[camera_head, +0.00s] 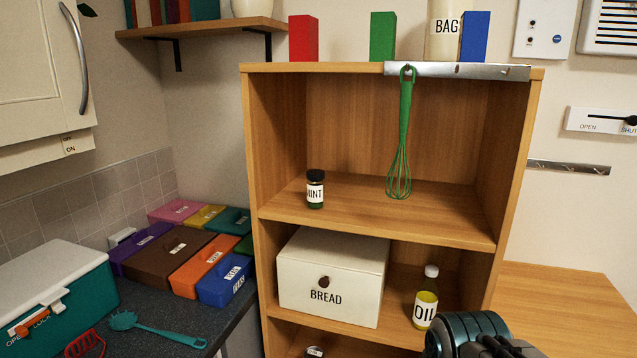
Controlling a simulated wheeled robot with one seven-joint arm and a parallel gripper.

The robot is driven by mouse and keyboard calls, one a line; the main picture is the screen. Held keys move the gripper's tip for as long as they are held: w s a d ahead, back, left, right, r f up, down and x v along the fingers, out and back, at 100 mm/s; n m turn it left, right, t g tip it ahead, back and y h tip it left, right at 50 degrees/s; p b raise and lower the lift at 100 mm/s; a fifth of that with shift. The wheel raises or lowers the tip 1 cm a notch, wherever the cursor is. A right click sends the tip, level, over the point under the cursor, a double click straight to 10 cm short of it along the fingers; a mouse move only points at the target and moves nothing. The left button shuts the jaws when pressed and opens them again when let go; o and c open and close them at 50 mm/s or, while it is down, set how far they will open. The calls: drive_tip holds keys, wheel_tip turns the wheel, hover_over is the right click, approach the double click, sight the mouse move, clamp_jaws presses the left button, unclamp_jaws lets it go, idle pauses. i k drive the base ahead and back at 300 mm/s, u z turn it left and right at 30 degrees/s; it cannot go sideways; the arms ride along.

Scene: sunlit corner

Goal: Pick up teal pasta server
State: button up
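The teal pasta server (158,329) lies on the dark counter at the lower left, in front of the teal and white box. Its rounded, toothed head is at the left and its handle runs to the right, ending in a hole. Nothing is touching it from my side. Only a dark rounded part of my arm shows at the bottom right edge, far to the right of the server. My gripper's fingertips are not in view.
A red utensil (85,345) lies just left of the server, cut off by the frame. The teal box with white lid (60,285) stands behind it, and several colored labeled boxes (175,259) beyond. A wooden shelf unit (250,190) rises to the right; a green whisk (404,120) hangs there.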

sight(121, 321)
drive_tip(key=u, duration=1.5)
drive_tip(key=k, duration=0.35)
drive_tip(key=z, duration=0.4)
drive_tip(key=i, duration=1.3)
drive_tip(key=u, duration=0.55)
